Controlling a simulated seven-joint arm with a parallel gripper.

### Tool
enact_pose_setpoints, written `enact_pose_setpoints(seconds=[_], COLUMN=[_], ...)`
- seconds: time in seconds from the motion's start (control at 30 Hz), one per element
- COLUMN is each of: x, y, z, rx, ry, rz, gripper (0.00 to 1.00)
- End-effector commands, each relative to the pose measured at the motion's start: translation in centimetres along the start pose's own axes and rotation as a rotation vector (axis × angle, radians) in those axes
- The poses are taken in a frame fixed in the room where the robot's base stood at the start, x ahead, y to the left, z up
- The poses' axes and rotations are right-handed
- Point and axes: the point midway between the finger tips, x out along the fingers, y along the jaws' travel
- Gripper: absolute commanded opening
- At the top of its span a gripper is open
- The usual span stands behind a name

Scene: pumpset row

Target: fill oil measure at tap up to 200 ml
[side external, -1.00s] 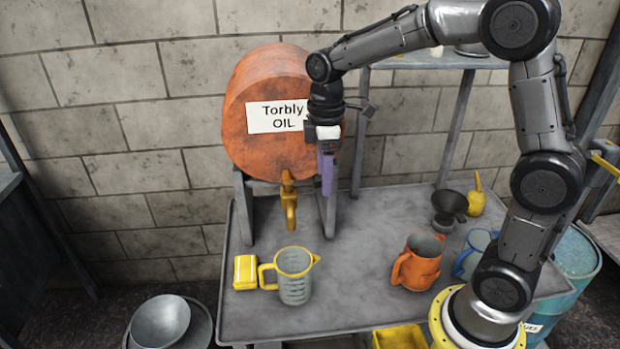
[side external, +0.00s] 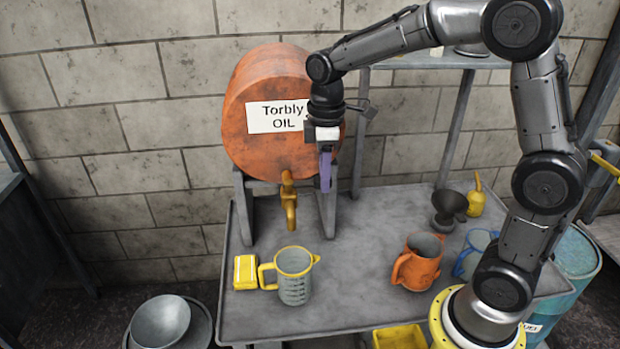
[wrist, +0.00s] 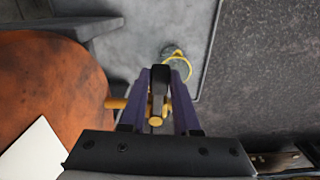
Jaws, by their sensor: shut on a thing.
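The tap comes out of the orange oil barrel (side external: 250,140). My gripper (side external: 326,189), with purple fingers, points down to the right of the tap. In the wrist view, my gripper (wrist: 160,72) is shut on a narrow dark piece (wrist: 160,88), with brass parts of the tap (wrist: 115,102) around it; whether this piece belongs to the tap I cannot tell.
A yellow block (side external: 245,272) stands left of the measure. An orange jug (side external: 417,265), a blue jug (side external: 473,257), a dark funnel (side external: 450,205) and a yellow oil can (side external: 475,200) stand to the right. The table (side external: 350,300) is clear between the measure and the orange jug.

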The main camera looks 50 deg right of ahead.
Motion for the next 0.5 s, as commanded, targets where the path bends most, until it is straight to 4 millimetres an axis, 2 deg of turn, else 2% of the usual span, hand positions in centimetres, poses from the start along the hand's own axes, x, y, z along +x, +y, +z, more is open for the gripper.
enact_pose_setpoints(seconds=[0.23, 0.5], x=[-0.1, -0.1], y=[-1.6, -1.8], z=[-0.2, -0.2], rx=[0.213, 0.246], ry=[0.003, 0.004], rz=[0.001, 0.002], gripper=[0.00, 0.00])
